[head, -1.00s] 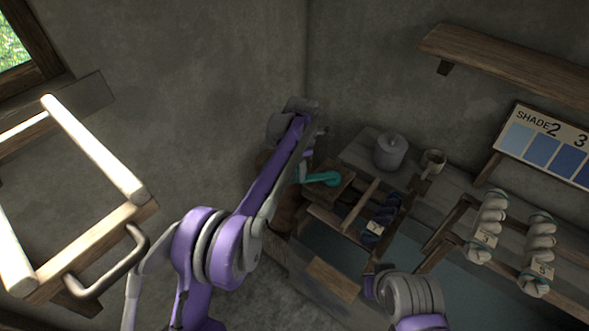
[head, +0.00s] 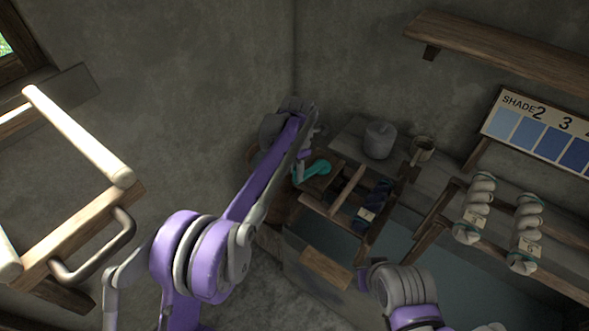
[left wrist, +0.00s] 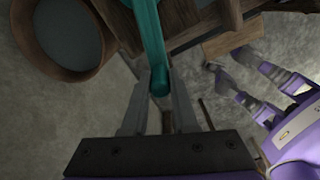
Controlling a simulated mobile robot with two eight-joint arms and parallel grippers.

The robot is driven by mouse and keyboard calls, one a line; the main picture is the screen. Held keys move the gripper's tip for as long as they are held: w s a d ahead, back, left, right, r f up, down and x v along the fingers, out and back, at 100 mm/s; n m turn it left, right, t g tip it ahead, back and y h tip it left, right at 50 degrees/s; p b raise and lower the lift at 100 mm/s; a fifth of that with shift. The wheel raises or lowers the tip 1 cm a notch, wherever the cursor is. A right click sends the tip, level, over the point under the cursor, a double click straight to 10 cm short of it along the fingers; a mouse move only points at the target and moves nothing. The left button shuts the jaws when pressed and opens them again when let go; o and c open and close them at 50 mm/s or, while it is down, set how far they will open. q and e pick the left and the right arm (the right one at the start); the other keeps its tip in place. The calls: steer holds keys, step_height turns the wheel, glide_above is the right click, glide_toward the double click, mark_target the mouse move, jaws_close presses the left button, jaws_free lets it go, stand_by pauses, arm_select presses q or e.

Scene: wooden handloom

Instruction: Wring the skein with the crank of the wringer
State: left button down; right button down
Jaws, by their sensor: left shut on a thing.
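The teal crank (head: 318,168) is at the left end of the wooden wringer (head: 338,200) in the head view. My left gripper (head: 298,174) is at the crank's outer end, partly hidden by my arm. In the left wrist view, the crank (left wrist: 151,42) runs down between the fingers of my left gripper (left wrist: 160,92), which is shut on its handle end. The dark blue skein (head: 377,196) hangs on the wringer, with a pale tag. My right arm (head: 402,287) shows at the bottom, but its gripper cannot be made out.
Blue-grey vats stand below the wringer. A grey lidded pot (head: 380,141) and a small mug (head: 423,148) stand behind it. Pale tagged skeins (head: 477,208) lie on a rack at right. A shade board (head: 540,135) leans at the wall. A wooden frame (head: 80,138) stands at left.

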arm_select(q)
steer(key=shift+s+d, duration=0.15)
steer(key=shift+d, duration=0.05)
stand_by(0.3)
steer(key=c, duration=0.7)
jaws_free()
steer(key=shift+r, duration=0.25)
step_height(320, 180, up, 10)
steer(key=shift+r+p, duration=0.15)
steer(key=shift+p, duration=0.25)
